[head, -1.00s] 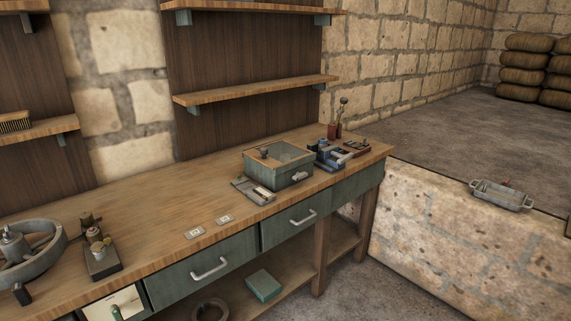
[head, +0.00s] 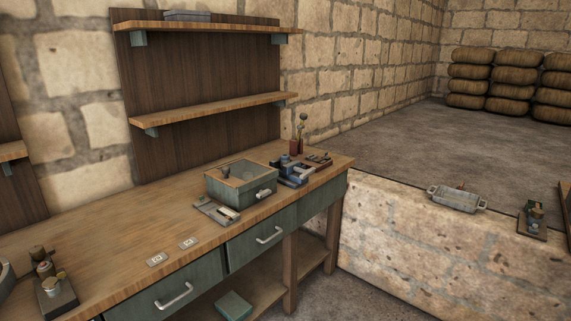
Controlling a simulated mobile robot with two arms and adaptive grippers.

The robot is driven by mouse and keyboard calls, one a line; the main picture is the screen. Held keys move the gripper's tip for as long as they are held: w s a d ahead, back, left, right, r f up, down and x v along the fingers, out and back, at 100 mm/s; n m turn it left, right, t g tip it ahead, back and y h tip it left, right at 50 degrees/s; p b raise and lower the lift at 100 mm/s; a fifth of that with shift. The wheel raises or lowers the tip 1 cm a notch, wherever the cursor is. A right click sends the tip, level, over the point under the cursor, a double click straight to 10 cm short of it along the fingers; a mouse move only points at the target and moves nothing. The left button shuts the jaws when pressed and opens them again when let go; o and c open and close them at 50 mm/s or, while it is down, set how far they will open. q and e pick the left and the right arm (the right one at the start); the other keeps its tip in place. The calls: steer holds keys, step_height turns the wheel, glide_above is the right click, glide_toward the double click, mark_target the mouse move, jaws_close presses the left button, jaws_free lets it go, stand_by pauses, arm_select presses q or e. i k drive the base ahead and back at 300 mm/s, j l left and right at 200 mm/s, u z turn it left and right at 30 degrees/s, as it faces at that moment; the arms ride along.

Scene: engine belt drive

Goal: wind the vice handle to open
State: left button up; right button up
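A blue vice (head: 291,170) stands near the right end of the wooden workbench (head: 120,233), just right of a green box. It is small in the head view, and its handle and the gap between its jaws are too small to make out. Neither of my grippers is in view.
The green box (head: 240,188) with a wooden rim stands beside the vice. A red pot (head: 296,146) with tools is behind it. A grey tray (head: 457,199) sits on the low stone wall at right. Stacked sacks (head: 510,80) are far back.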

mark_target(305, 173)
steer(key=i+l, duration=0.2)
steer(key=l, duration=0.15)
steer(key=i+l+u, duration=0.1)
steer(key=l, duration=0.25)
steer(key=i+l, duration=0.45)
steer(key=l, duration=0.25)
steer(key=u, duration=0.05)
